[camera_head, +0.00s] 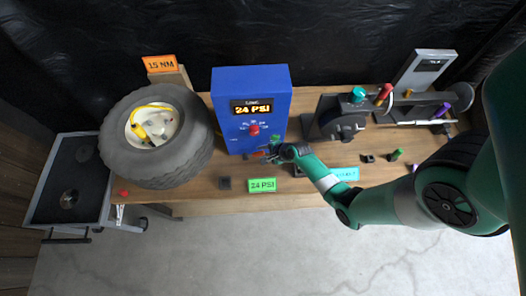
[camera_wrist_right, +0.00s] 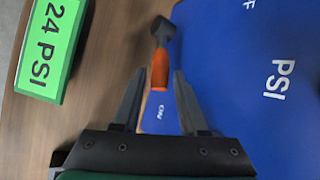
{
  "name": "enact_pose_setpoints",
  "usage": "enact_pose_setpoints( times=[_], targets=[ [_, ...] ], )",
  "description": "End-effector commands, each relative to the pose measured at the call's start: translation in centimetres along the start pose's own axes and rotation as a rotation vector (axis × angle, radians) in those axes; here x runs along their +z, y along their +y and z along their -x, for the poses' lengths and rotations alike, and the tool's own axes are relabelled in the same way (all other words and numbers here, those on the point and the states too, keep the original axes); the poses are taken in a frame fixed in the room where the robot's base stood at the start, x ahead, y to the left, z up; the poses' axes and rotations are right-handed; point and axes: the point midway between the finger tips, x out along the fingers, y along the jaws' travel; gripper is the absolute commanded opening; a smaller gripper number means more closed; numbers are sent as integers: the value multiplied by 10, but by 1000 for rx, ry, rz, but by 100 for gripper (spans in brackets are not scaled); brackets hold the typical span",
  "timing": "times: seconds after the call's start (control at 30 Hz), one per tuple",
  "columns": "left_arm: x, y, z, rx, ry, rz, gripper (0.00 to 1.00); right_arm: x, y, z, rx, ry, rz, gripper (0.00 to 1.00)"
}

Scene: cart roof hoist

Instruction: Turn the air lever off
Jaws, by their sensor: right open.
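The blue air box (camera_head: 233,86) stands on the bench, with a lit display (camera_head: 252,107) reading 24 PSI and a red knob (camera_head: 254,130). The air lever has an orange handle (camera_wrist_right: 160,70) and a dark pivot end. In the right wrist view it lies along the box face, its handle tip near the ON label (camera_wrist_right: 160,112). In the head view my right gripper (camera_head: 270,151) is at the lower front of the box and partly covers the lever. It is open, and its fingers (camera_wrist_right: 155,95) are on either side of the handle tip, apart from it. My left gripper is not in view.
A green 24 PSI card (camera_head: 262,185) lies in front. A dark machine with coloured knobs (camera_head: 343,120) stands right. A grey cart (camera_head: 45,190) is far left.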

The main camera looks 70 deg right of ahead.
Motion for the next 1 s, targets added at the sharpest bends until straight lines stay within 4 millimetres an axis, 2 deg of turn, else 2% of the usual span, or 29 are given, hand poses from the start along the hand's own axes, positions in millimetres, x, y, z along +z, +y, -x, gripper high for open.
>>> enact_pose_setpoints(
  times=[0.13,0.37,1.0],
  targets=[
    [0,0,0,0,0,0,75,0,0,1,0,0,0,40],
    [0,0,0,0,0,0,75,0,0,1,0,0,0,0],
    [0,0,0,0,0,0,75,0,0,1,0,0,0,0]
  ],
)
